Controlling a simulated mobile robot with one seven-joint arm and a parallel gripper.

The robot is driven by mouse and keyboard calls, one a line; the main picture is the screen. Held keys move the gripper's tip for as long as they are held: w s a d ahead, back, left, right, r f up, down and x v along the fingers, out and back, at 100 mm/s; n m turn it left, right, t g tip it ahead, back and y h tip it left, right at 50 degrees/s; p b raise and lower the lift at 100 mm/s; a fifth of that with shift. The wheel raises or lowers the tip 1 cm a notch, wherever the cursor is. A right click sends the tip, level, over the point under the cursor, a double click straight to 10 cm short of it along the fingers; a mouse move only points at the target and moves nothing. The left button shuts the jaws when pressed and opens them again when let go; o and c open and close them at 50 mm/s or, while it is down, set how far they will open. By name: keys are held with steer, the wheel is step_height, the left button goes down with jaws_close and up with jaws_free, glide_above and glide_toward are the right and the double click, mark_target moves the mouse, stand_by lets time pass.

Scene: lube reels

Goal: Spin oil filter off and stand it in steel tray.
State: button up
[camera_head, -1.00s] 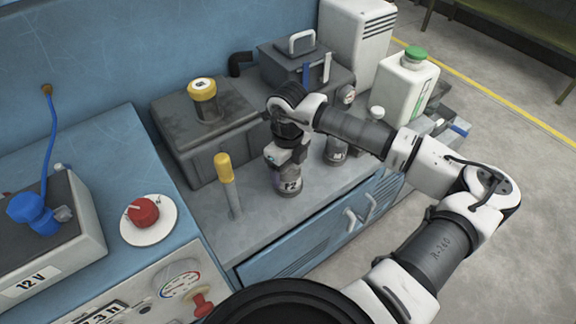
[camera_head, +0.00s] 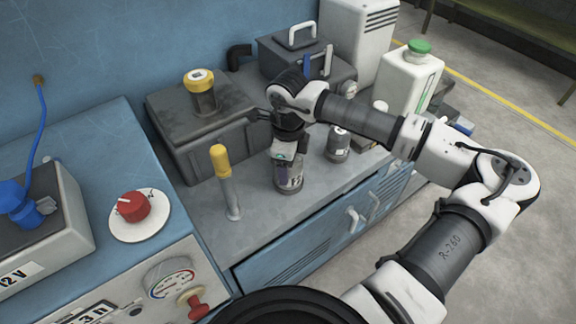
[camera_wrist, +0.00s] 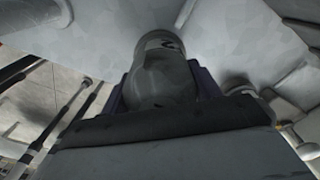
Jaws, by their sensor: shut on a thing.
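A dark grey cylindrical filter (camera_head: 289,180) with a pale label stands upright on the grey bench top, in the middle of the head view. My gripper (camera_head: 287,158) comes down on it from above and is shut around its upper part. In the wrist view the filter (camera_wrist: 162,75) shows as a grey cylinder between the jaws, with part of its label visible. A second grey canister (camera_head: 338,146) with a label stands to the right, apart from my gripper. I cannot clearly make out a steel tray. The filter's top is hidden by my gripper.
A yellow-handled upright lever (camera_head: 223,170) stands left of the filter. Behind is a dark box (camera_head: 180,130) with a yellow-capped clear cup (camera_head: 202,95). A white green-capped jug (camera_head: 408,80) stands at right. Bare bench (camera_head: 255,220) lies in front.

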steer(key=shift+f+n+b, duration=0.25)
steer(key=shift+n+b, duration=0.75)
steer(key=shift+n, duration=0.1)
steer(key=shift+r+n+b, duration=0.2)
steer(key=shift+n+b, duration=0.3)
steer(key=shift+n, duration=0.9)
steer(key=shift+f+n+b, duration=0.2)
steer(key=shift+n+b, duration=0.5)
steer(key=shift+n, duration=1)
steer(key=shift+s+r+n+b, duration=0.15)
steer(key=shift+n+b, duration=0.25)
steer(key=shift+n, duration=0.5)
